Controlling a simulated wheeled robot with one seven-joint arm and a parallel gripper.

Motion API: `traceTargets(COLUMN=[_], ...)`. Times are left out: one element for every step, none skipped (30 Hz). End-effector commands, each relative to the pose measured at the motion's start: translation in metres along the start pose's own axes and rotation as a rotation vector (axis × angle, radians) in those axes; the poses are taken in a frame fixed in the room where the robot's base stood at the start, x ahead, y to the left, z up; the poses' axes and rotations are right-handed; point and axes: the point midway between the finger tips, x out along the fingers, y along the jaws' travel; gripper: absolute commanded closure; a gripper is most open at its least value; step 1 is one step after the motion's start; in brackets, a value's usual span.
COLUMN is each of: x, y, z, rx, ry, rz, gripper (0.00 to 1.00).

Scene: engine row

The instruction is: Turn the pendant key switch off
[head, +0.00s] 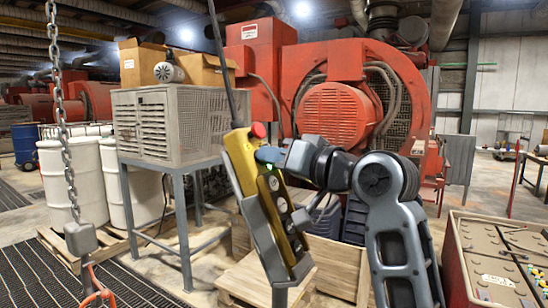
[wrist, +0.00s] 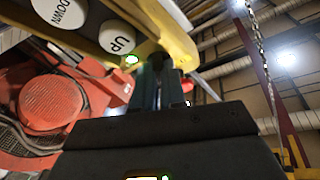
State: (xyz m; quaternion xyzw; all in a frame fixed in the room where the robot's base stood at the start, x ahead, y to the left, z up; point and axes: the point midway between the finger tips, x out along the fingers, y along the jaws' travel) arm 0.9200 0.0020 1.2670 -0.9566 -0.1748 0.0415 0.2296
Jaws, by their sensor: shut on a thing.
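The yellow pendant (head: 240,162) hangs tilted in a grey cradle in the middle of the head view, with a red button (head: 258,130) at its top and white buttons down its face. In the wrist view the pendant (wrist: 172,28) crosses the top, with white UP (wrist: 117,39) and DOWN (wrist: 70,12) buttons and a lit green lamp (wrist: 131,59). My gripper (head: 268,155) is at the upper part of the pendant's face, below the red button. In the wrist view my gripper (wrist: 158,78) is shut on the key switch; its fingers hide the key, so its angle cannot be told.
A chain with a hook block (head: 80,237) hangs at the left. A grey louvred box (head: 168,125) on a stand is behind the pendant, with a wooden crate (head: 335,268) below. The large red engine (head: 340,115) is behind.

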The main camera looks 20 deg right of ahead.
Motion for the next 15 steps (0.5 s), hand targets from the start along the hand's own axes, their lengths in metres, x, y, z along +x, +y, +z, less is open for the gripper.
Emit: traceTargets(x=[0.0004,0.0004,0.0004,0.0004,0.0005,0.0005,0.0005,0.0005,0.0005,0.0005,0.0005,0.0005,0.0006,0.0007,0.0008], y=[-0.0002,-0.0002,-0.0002,-0.0001,0.0,0.0002,0.0004,0.0007,0.0012,0.0016,0.0021,0.0026,0.0032,0.0035,0.0038], z=[0.0005,0.0006,0.0006,0.0007,0.0008,0.001,0.0013,0.0015,0.0018,0.0021,0.0024,0.0028,0.0031,0.0033,0.0036], rx=[0.0,0.0,0.0,0.0,-0.002,-0.004,-0.008,-0.012,-0.019,-0.025,-0.034,-0.047,-0.059,-0.073,-0.094], ry=[-0.001,-0.001,-0.002,-0.002,-0.002,-0.002,-0.002,-0.002,-0.002,-0.002,-0.002,-0.002,-0.002,-0.002,-0.001], rz=[0.0,-0.001,-0.001,-0.001,-0.001,-0.003,-0.004,-0.006,-0.01,-0.013,-0.018,-0.025,-0.031,-0.039,-0.05], gripper=[1.0,1.0,1.0,1.0,1.0,1.0,1.0,1.0,1.0,1.0,1.0,1.0,1.0,1.0,1.0])
